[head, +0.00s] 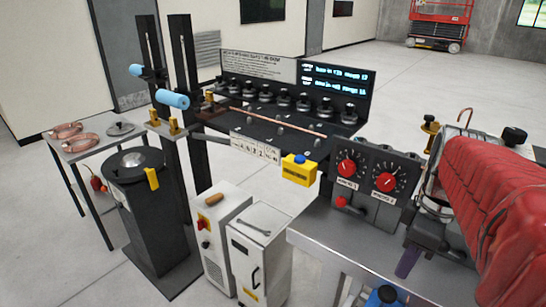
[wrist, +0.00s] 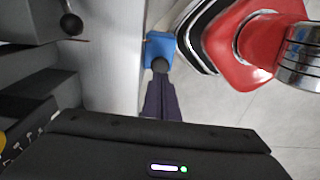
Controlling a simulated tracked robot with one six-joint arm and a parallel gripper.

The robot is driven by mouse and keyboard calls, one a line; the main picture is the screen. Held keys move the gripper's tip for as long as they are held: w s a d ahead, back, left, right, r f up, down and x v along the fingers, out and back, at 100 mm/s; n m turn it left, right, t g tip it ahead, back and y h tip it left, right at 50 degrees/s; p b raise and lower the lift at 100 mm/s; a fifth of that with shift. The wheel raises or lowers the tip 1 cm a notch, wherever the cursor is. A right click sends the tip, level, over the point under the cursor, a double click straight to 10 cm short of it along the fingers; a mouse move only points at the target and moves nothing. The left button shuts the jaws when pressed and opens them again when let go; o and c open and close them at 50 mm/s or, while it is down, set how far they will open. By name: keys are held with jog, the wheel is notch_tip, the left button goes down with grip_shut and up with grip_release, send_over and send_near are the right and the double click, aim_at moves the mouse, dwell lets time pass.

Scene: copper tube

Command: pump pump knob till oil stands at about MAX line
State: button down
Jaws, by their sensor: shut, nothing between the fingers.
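My gripper (head: 405,273) shows in the head view as dark purple fingers pointing down, past the front edge of the grey bench. In the wrist view the gripper (wrist: 160,80) is shut and empty. A dark round knob (wrist: 160,65) on a blue body (wrist: 158,46) lies at its fingertips in that view; I cannot tell whether they touch. A blue body with a dark top (head: 384,298), probably the same one, shows at the bottom edge of the head view, below the fingers. I cannot make out any oil level or MAX line.
The grey bench (head: 350,236) carries a dark panel with two red dials (head: 346,168). A red ball-ended lever (head: 341,202) sticks out below them. In the wrist view a red part with chrome (wrist: 238,42) is close right of the blue body. A white cabinet (head: 258,262) stands left.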

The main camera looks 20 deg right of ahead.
aim_at(391, 294)
notch_tip(391, 294, down, 7)
jog(key=shift+w+a+r, duration=0.1)
jog(key=shift+w+a, duration=0.05)
dwell(0.4)
jog(key=shift+f, duration=1.5)
notch_tip(391, 294, up, 14)
jog(key=shift+s+d+r, duration=0.2)
jog(key=shift+s+d, duration=0.1)
jog(key=shift+d, duration=0.05)
jog(key=shift+a, duration=0.15)
